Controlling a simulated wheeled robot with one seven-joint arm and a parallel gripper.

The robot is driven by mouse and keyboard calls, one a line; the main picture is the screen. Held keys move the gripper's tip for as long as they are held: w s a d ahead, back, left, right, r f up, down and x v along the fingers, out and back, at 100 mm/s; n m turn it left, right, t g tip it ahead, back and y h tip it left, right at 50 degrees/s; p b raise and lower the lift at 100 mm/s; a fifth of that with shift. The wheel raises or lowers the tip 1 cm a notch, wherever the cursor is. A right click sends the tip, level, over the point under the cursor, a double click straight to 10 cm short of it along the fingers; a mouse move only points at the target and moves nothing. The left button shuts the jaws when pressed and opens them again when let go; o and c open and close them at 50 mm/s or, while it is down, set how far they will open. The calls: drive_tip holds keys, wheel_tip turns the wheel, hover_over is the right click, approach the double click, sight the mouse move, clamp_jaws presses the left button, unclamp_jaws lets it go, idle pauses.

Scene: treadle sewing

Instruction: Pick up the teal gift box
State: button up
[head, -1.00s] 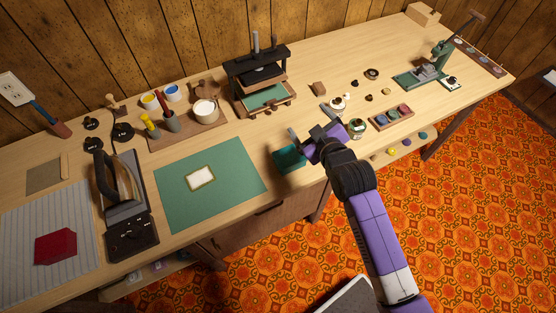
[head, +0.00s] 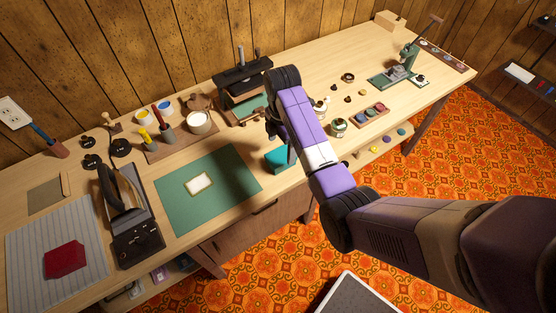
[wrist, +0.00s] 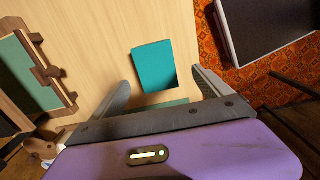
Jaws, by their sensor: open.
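The teal gift box (head: 277,160) sits near the front edge of the wooden workbench, just right of the green mat, and is partly hidden behind my arm in the head view. In the wrist view the teal gift box (wrist: 154,66) lies on the bench ahead of my gripper, roughly between the lines of its two fingers. My gripper (wrist: 160,84) is open and empty, with its fingers apart and pointing toward the box. In the head view my gripper is mostly hidden behind my arm.
A green mat (head: 225,175) with a small framed card lies left of the box. A black press (head: 243,82) stands behind it. A jar (head: 338,127) and a tray of coloured pieces (head: 371,115) are to the right. The bench's front edge is close to the box.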

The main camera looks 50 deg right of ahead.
sight(281, 156)
drive_tip(key=shift+w+d+f+p, duration=0.15)
drive_tip(key=shift+f+p, duration=0.1)
drive_tip(key=shift+f, duration=1.65)
drive_tip(key=shift+w+d+f+p, duration=0.1)
drive_tip(key=shift+f+p, duration=0.15)
drive_tip(key=shift+f, duration=1.65)
drive_tip(key=c, duration=1.5)
drive_tip(key=shift+o, duration=0.2)
drive_tip(key=shift+a+r, duration=0.1)
drive_tip(key=shift+r, duration=0.1)
